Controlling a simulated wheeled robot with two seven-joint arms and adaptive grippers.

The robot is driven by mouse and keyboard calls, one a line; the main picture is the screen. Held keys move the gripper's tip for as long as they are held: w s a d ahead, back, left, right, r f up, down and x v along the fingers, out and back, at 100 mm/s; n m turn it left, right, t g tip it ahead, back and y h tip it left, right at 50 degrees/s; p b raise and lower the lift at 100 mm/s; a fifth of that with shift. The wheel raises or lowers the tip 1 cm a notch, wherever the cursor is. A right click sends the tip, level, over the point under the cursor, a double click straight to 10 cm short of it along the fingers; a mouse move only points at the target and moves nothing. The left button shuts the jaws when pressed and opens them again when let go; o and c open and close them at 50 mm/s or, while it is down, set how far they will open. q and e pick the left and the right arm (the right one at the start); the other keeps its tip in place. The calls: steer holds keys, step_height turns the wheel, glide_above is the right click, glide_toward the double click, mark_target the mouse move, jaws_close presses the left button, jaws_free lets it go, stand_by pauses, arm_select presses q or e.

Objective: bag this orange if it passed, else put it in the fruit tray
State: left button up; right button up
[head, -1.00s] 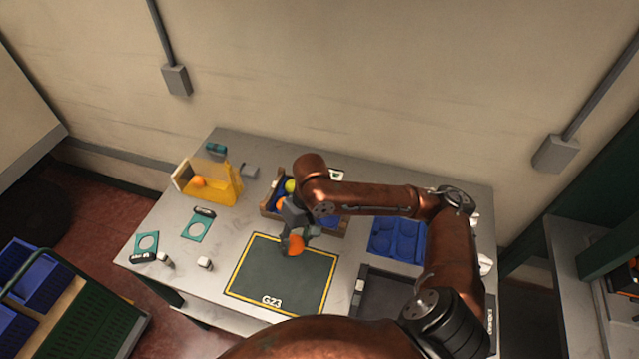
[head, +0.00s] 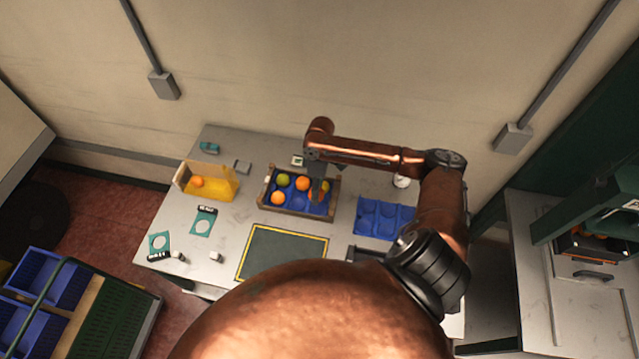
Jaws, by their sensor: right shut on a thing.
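My right gripper (head: 317,190) points down over the right part of the wooden-sided tray (head: 263,200). It is shut on an orange (head: 312,197), which the fingers partly hide. I cannot tell whether this orange touches the tray's blue insert. Around it in the tray are a green fruit (head: 283,180), two other oranges, one at the front left (head: 278,198) and one at the back (head: 302,183), and a yellowish fruit (head: 324,186) by the gripper. My left gripper is out of view.
An empty blue moulded tray (head: 368,226) lies to the right. A dark green mat with a yellow border (head: 285,250) is clear in front. My own arm hides the table's front right.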

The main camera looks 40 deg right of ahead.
steer(key=shift+d, duration=0.35)
steer(key=shift+f, duration=0.15)
steer(key=shift+w+f, duration=0.1)
steer(key=shift+f, duration=0.1)
steer(key=b+x, duration=0.2)
steer(key=shift+d+b, duration=0.2)
steer(key=shift+b, duration=0.15)
steer(key=b+x, duration=0.2)
steer(key=b, duration=0.1)
steer(key=shift+w+d+f, duration=0.2)
steer(key=shift+f, duration=0.15)
steer(key=shift+f+b, duration=0.3)
steer(key=shift+f, duration=1.05)
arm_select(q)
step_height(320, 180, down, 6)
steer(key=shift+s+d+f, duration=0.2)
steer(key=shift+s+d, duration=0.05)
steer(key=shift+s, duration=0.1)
